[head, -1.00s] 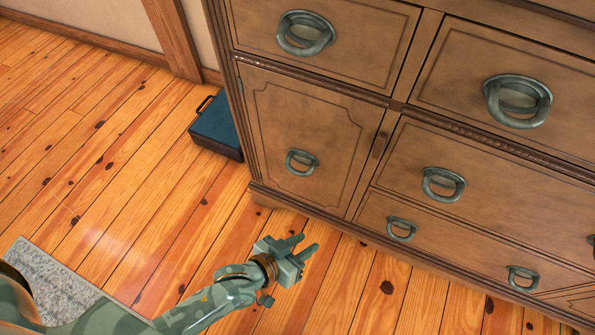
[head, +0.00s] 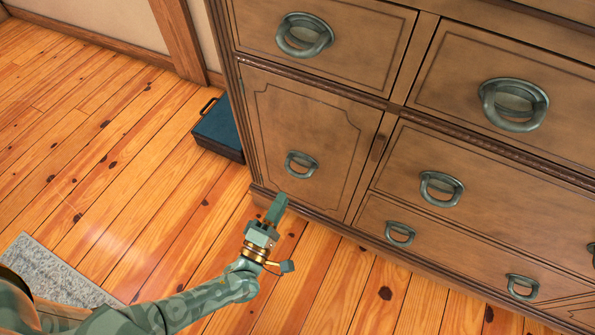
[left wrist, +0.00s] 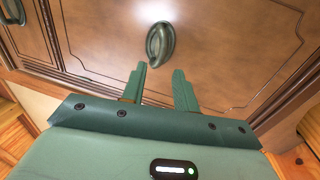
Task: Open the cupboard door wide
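The cupboard door (head: 300,135) is a brown panel at the lower left of the wooden dresser, and it is closed. Its green-grey ring handle (head: 301,164) sits low on the panel. My left gripper (head: 278,205) is in front of the door, below the handle and apart from it. In the left wrist view its two fingers (left wrist: 160,85) are spread with nothing between them, and the handle (left wrist: 160,42) is just beyond the fingertips. The door panel also fills much of the left wrist view (left wrist: 225,50). My right gripper is not in view.
Drawers with similar ring handles surround the door, such as the one above (head: 304,36) and the one to its right (head: 441,188). A dark blue case (head: 219,130) lies on the floor by the dresser's left side. A grey rug (head: 50,270) is at lower left. The floor between is clear.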

